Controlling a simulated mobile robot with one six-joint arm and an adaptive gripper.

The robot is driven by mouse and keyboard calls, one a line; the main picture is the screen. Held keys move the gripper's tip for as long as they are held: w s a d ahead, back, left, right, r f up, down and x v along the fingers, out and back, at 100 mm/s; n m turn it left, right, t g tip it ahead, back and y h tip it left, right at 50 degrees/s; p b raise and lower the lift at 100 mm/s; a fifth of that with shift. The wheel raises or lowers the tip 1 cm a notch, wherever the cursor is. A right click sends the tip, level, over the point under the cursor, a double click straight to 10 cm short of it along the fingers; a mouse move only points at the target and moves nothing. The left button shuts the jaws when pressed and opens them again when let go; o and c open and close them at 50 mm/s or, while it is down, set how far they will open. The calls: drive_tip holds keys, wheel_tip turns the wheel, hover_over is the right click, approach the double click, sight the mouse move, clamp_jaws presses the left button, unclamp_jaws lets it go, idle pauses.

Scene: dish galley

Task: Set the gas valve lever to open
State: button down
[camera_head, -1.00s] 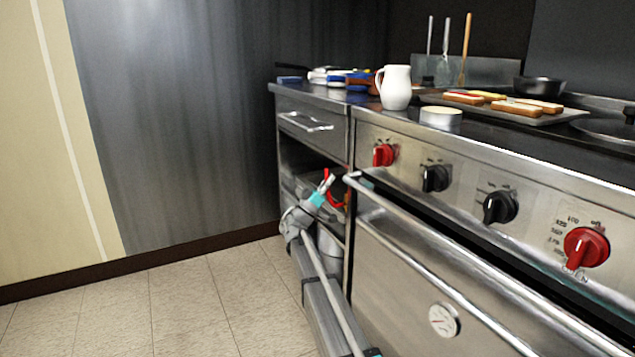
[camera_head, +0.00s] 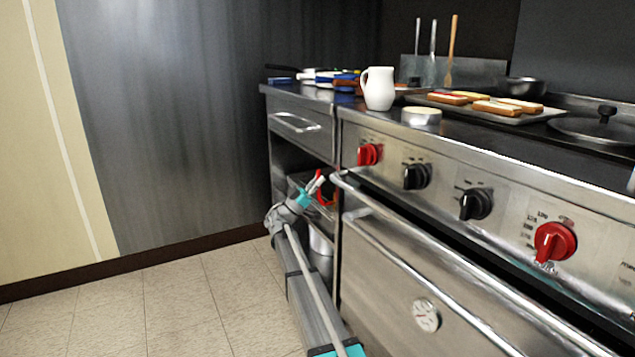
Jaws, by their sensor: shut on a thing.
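A red lever (camera_head: 321,190), taken as the gas valve lever, shows in the open bay under the drawer, left of the oven. Only a small part is visible, so its exact angle and setting cannot be told. My gripper (camera_head: 317,184) is at the mouth of this bay, shut on the red lever. My grey arm with teal bands reaches up to it from the bottom of the view. The gripper and wrist hide part of the lever and the valve behind it.
The oven handle (camera_head: 430,270) and the cabinet's front post stand close right of my gripper. Red and black knobs (camera_head: 416,176) line the range front. A white jug (camera_head: 378,90) and a tray (camera_head: 548,115) of food stand on top. The tiled floor (camera_head: 170,310) at left is clear.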

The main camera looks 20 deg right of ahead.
drive_tip(key=shift+s+a, duration=0.1)
drive_tip(key=shift+a, duration=0.1)
drive_tip(key=c, duration=0.8)
unclamp_jaws()
drive_tip(key=shift+o, duration=0.8)
drive_tip(key=shift+d, duration=0.15)
drive_tip(key=shift+d, duration=0.1)
